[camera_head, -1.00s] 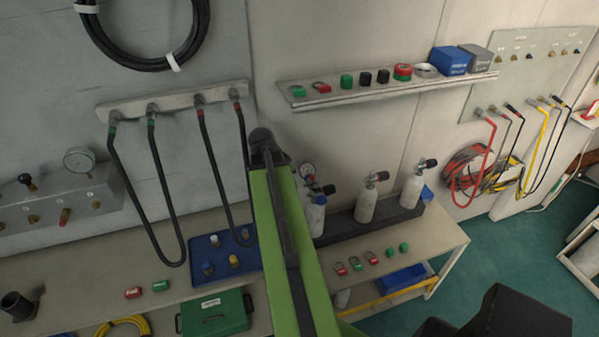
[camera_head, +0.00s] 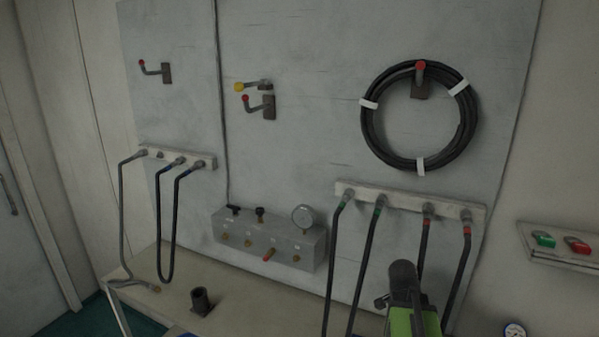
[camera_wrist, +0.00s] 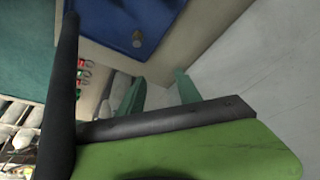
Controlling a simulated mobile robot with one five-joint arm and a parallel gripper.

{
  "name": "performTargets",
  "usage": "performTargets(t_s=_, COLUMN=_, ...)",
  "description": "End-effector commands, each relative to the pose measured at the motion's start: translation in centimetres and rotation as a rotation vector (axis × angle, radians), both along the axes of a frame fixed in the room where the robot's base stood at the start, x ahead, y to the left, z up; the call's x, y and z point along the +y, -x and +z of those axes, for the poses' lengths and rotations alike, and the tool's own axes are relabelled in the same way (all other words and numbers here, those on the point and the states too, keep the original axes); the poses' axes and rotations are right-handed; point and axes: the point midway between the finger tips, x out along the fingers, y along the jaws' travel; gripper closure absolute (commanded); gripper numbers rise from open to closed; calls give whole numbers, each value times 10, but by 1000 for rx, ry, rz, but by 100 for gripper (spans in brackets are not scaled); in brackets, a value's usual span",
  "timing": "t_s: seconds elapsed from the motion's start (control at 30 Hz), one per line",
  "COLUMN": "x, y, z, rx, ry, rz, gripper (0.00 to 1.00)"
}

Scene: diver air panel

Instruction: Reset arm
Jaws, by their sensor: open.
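My arm shows at the lower right of the head view as a green link with a dark joint; its gripper cannot be made out there. In the wrist view my gripper (camera_wrist: 160,90) shows as two teal fingers standing apart, with nothing visible between them. Beyond the fingers are the bench edge and a pale wall. A blue mat (camera_wrist: 115,22) with a small round fitting on it lies at the top of the wrist view, apart from the fingers.
A panel box with a gauge (camera_head: 272,240) stands behind the bench (camera_head: 245,305). A hose rack (camera_head: 410,202) and a coiled black hose (camera_head: 375,120) are near my arm. Levers (camera_head: 262,106) stick out from the wall. A black cup (camera_head: 201,301) stands on the bench.

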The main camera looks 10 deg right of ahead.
Motion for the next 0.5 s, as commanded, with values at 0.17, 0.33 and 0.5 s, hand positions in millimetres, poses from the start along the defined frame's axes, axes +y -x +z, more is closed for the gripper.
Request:
performTargets(t_s=0.17, x=147, y=-42, z=-37, rx=63, ry=-79, rz=369, gripper=59)
performTargets(t_s=0.33, x=264, y=-39, z=-58, rx=175, ry=-166, rz=818, gripper=59)
performTargets(t_s=0.5, x=301, y=-18, z=-58, rx=271, ry=-250, rz=1218, gripper=59)
